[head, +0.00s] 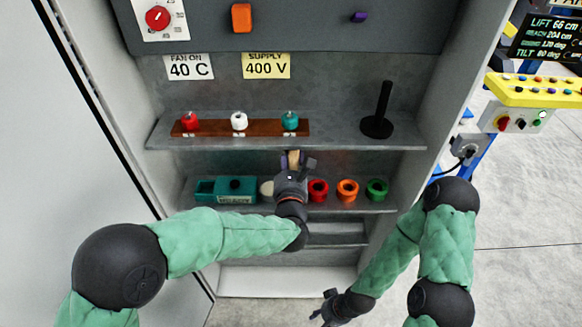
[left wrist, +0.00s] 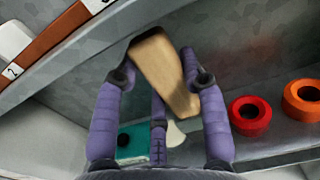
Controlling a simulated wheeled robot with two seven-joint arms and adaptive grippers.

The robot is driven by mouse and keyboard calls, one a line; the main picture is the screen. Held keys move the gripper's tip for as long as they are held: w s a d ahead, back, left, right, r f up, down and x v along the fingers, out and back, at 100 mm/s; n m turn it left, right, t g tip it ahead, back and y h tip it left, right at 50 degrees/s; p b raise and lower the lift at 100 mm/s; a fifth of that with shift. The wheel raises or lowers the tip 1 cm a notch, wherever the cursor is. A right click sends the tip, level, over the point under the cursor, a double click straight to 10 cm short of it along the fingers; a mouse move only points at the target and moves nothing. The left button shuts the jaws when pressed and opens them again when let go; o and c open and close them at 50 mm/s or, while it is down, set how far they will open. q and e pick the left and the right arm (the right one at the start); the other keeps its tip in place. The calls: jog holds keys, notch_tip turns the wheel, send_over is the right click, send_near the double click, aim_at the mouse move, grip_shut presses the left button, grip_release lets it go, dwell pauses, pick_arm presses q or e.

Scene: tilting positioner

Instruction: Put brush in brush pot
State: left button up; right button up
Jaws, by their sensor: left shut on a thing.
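My left gripper (head: 291,166) is in front of the gap between the two cabinet shelves. It is shut on a tan, wood-coloured piece, which I take for the brush (left wrist: 163,70); its tip also shows in the head view (head: 294,157). In the left wrist view the piece is tilted between the purple fingers (left wrist: 160,78). I cannot make out bristles. No thing is plainly marked as the brush pot; the red (head: 318,190), orange (head: 347,190) and green (head: 377,189) round open cups stand on the lower shelf, right of my left gripper. My right gripper (head: 325,307) is low, apart from the shelves, its fingers apparently spread and empty.
A teal box (head: 236,188) and a cream piece (head: 267,188), partly hidden, sit left of my gripper on the lower shelf. The upper shelf (head: 340,136) carries a brown rack (head: 215,129) with three knobbed items and a black post on a round base (head: 377,125).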

aim_at(291, 165)
pick_arm(q)
jog(key=w+f, duration=0.1)
jog(key=f, duration=0.1)
jog(key=w+f+b, duration=0.1)
jog(key=w+f, duration=0.1)
jog(key=w+f+b, duration=0.1)
jog(key=f, duration=0.2)
jog(key=shift+w, duration=0.3)
jog(key=shift+f+b, duration=0.1)
jog(key=shift+b, duration=0.3)
jog(key=o, duration=1.1)
jog(key=shift+o, duration=0.2)
